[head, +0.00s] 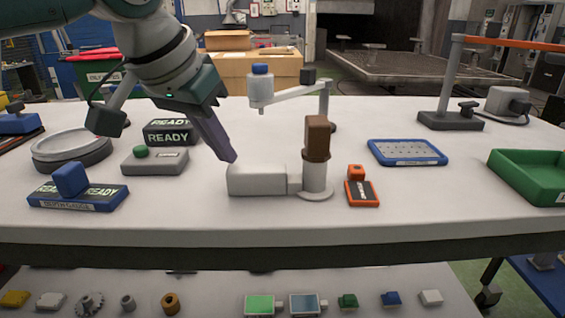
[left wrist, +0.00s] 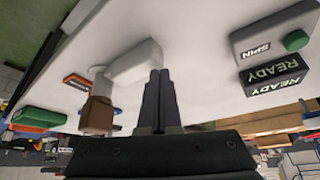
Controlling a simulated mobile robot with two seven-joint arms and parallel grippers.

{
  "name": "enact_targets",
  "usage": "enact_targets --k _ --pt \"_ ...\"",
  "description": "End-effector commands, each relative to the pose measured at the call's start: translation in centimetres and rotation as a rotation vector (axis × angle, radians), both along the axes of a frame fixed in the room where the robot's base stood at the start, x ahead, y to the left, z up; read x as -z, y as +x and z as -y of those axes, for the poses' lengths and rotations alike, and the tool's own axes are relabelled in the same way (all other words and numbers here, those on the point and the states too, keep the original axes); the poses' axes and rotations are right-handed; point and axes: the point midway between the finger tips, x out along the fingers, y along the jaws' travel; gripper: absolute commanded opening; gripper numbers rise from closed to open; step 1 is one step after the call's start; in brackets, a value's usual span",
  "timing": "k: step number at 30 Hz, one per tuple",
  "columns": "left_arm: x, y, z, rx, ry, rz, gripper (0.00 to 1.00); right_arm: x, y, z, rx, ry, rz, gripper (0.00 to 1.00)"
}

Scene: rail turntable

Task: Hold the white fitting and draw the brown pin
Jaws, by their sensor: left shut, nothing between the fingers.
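The white fitting (head: 257,180) lies on the white table in the head view, a block joined on its right to an upright round post with a flange. The brown pin (head: 317,137) stands upright in the top of that post. In the left wrist view the fitting (left wrist: 134,61) and the brown pin (left wrist: 97,113) show left of the fingers. My left gripper (head: 232,158) is shut and empty, its fingertips just above the fitting's left end. Whether they touch it is unclear. In the left wrist view its closed fingers (left wrist: 158,73) lie side by side. My right gripper is not in view.
A grey swing arm with a blue-capped cylinder (head: 261,85) stands behind the fitting. A small orange and black device (head: 361,188) sits right of it. A grey box with a green button (head: 155,161) and READY blocks stand left. A blue tray (head: 407,152) and green tray (head: 530,177) lie right.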

Motion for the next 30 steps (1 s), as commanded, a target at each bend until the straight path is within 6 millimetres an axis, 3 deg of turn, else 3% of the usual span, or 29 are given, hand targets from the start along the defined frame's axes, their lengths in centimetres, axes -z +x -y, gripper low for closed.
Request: enact_targets --k 30 --pt "1.2 -0.1 -0.1 -0.001 0.003 -0.005 0.0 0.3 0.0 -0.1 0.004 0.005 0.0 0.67"
